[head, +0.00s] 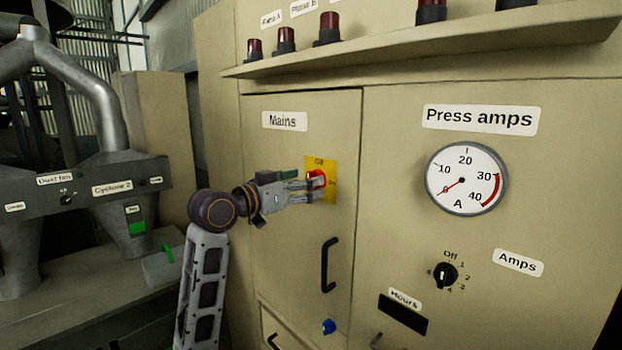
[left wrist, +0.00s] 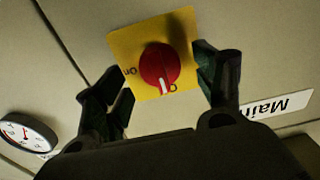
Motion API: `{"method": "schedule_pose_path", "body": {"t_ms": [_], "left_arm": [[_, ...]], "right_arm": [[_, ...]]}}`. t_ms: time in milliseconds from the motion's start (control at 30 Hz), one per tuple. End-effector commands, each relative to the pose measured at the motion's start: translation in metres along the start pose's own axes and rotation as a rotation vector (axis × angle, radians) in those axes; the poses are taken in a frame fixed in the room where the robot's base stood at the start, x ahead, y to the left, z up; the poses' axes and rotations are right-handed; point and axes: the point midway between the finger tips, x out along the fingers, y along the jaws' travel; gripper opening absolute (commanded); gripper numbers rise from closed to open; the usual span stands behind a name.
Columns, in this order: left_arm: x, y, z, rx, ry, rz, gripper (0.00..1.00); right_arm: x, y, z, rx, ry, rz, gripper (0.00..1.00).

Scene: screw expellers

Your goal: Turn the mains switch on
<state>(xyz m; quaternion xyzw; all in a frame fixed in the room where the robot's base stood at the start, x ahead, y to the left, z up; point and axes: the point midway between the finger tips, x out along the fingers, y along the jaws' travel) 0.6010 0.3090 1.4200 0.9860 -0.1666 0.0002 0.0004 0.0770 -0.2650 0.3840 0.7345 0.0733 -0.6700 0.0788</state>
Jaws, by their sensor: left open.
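The mains switch is a red round knob (left wrist: 159,66) with a white mark on a yellow plate (left wrist: 124,43). In the left wrist view the white mark points to the "O" label, and "On" is printed at the plate's left. In the head view the red knob (head: 316,178) is partly hidden behind my left gripper (head: 312,188). My left gripper also shows in the left wrist view (left wrist: 165,82), open, with one finger on each side of the knob. Gaps show between fingers and knob; whether they touch cannot be told. My right gripper is not in view.
The "Mains" label (head: 284,121) is above the switch on a beige cabinet door with a black handle (head: 329,265). A ledge with red lamps (head: 329,28) juts out above. The ammeter (head: 466,179) and a black selector knob (head: 444,274) are at the right.

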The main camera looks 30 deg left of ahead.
Motion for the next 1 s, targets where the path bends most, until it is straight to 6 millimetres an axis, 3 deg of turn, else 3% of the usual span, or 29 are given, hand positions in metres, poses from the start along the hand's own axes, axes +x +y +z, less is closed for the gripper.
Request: {"method": "schedule_pose_path", "body": {"t_ms": [300, 667, 1000], "left_arm": [[0.026, 0.0, -0.001, -0.001, 0.0, 0.001, 0.7], [0.028, 0.0, 0.0, 0.0, 0.0, 0.0, 0.7], [0.028, 0.0, 0.0, 0.0, -0.001, 0.0, 0.26]], "right_arm": [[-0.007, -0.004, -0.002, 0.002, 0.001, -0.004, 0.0], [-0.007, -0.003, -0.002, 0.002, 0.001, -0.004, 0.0], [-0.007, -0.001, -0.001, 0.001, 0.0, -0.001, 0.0]]}}
